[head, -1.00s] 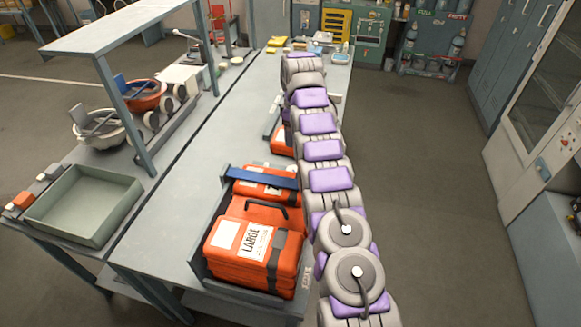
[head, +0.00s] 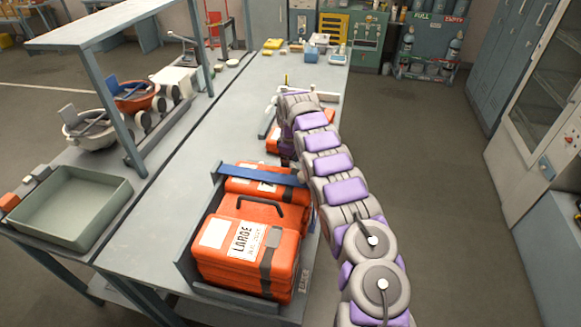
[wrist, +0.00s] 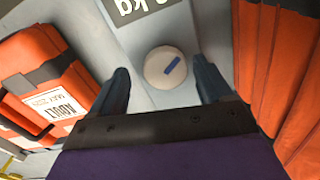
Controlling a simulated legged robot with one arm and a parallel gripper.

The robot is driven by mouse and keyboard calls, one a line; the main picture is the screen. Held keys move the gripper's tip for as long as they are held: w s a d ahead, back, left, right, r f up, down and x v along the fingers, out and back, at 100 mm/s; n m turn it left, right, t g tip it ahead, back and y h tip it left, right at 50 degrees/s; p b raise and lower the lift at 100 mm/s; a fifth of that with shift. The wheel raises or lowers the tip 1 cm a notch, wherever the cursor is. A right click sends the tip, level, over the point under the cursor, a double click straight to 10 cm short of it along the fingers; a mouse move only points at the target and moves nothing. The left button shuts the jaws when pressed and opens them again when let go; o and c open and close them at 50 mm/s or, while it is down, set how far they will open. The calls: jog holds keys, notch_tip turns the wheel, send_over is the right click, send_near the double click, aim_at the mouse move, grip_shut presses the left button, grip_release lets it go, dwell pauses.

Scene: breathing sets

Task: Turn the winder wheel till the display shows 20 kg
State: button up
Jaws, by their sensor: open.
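Above, the dark display (wrist: 140,10) appears upside down. Its "kg" shows, but the number is cut off by the frame edge. In the head view my arm hides the gripper and wheel.
An orange "ADULT" case (wrist: 50,85) lies left of my gripper, and another orange case (wrist: 285,80) stands close on the right. In the head view, a "LARGE" case (head: 215,262) sits in a grey rack on the bench (head: 135,250). The floor (head: 440,200) right is clear.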

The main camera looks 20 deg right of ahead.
jog(key=shift+a+f, duration=0.1)
jog(key=shift+f, duration=0.25)
jog(key=shift+a+f, duration=0.1)
jog(key=shift+a, duration=0.35)
jog(key=shift+d, duration=0.4)
jog(key=c, duration=0.6)
jog(key=shift+a, duration=0.2)
jog(key=c, duration=0.4)
